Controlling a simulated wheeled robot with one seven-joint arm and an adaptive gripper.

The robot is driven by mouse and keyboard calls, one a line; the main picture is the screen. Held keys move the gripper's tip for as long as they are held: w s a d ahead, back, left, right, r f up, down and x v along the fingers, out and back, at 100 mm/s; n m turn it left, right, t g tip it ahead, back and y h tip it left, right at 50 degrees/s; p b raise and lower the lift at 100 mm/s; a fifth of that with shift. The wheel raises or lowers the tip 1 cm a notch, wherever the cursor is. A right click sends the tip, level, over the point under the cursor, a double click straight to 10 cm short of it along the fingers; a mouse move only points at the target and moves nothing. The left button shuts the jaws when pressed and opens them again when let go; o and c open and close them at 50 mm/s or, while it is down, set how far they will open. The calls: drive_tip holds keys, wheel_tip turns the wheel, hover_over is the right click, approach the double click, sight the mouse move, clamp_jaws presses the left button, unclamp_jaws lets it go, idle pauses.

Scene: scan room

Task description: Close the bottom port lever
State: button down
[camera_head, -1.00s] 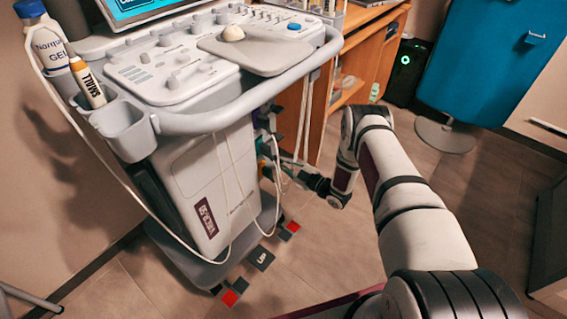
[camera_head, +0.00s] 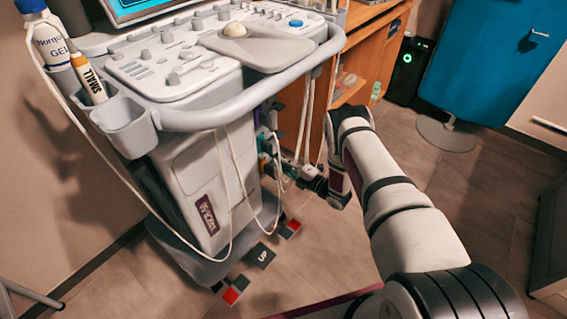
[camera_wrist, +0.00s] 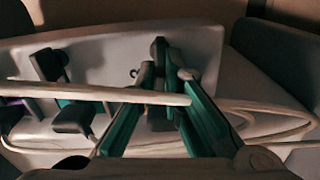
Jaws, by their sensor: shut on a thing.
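The scanner cart (camera_head: 195,185) stands at left, with a row of coloured ports (camera_head: 264,140) on its right side. My gripper (camera_head: 283,170) is at the lower ports, partly hidden by white cables in the head view. In the wrist view, the green fingers of my gripper (camera_wrist: 163,85) close in on the dark lever (camera_wrist: 159,52) of the rightmost port, apparently the bottom one. The lever stands between the fingertips. Another dark lever (camera_wrist: 48,65) with a green port part (camera_wrist: 75,112) is to the left. A purple port part (camera_wrist: 14,101) is at the far left edge.
A pale cable (camera_wrist: 100,93) crosses in front of my fingers, and more cable (camera_wrist: 265,125) loops at right. White cables (camera_head: 304,120) hang beside the cart. A wooden desk (camera_head: 375,60) stands behind my arm. Open floor (camera_head: 330,235) lies right of the cart.

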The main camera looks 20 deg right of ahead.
drive_tip(key=shift+d+f+n, duration=0.1)
drive_tip(key=shift+f+n, duration=0.05)
drive_tip(key=shift+n, duration=0.35)
drive_tip(key=c, duration=1.7)
unclamp_jaws()
drive_tip(key=v, duration=1.2)
